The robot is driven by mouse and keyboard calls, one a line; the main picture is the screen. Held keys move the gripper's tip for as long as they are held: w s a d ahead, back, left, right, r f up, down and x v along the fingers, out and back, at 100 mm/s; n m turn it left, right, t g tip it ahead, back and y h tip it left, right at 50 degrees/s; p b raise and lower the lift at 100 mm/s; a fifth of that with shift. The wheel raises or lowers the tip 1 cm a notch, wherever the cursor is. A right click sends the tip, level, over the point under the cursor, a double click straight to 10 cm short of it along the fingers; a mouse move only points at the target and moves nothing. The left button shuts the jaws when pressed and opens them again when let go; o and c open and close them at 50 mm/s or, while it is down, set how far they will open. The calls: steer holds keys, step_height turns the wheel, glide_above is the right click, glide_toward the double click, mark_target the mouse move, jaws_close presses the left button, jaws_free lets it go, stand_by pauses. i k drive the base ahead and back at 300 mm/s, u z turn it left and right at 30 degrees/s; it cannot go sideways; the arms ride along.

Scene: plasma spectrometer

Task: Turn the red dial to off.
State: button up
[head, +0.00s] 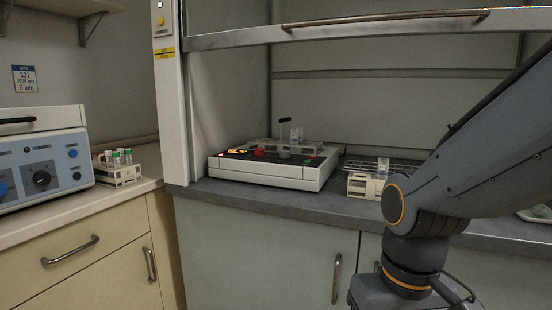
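The red dial (258,152) sits on the dark top panel of a low white instrument (262,172) inside the fume hood. Its pointer marking is too small to read, so I cannot tell its setting. A glowing orange display (236,152) is just left of the dial, and a small green spot (307,158) is at the panel's right. My arm fills the right side of the head view, well apart from the instrument. My gripper is out of the picture.
The hood sash (390,22) is raised. A white tube rack (365,185) and a wire rack (400,167) stand right of the instrument. A grey-blue machine (42,157) and a rack of green-capped tubes (120,172) are on the left counter. The hood's front post (172,100) stands left.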

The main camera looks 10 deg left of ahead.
mark_target(259, 152)
steer(key=z, duration=0.05)
steer(key=k, duration=0.5)
steer(key=u, duration=1.05)
steer(key=i, duration=1)
steer(key=z, duration=1.15)
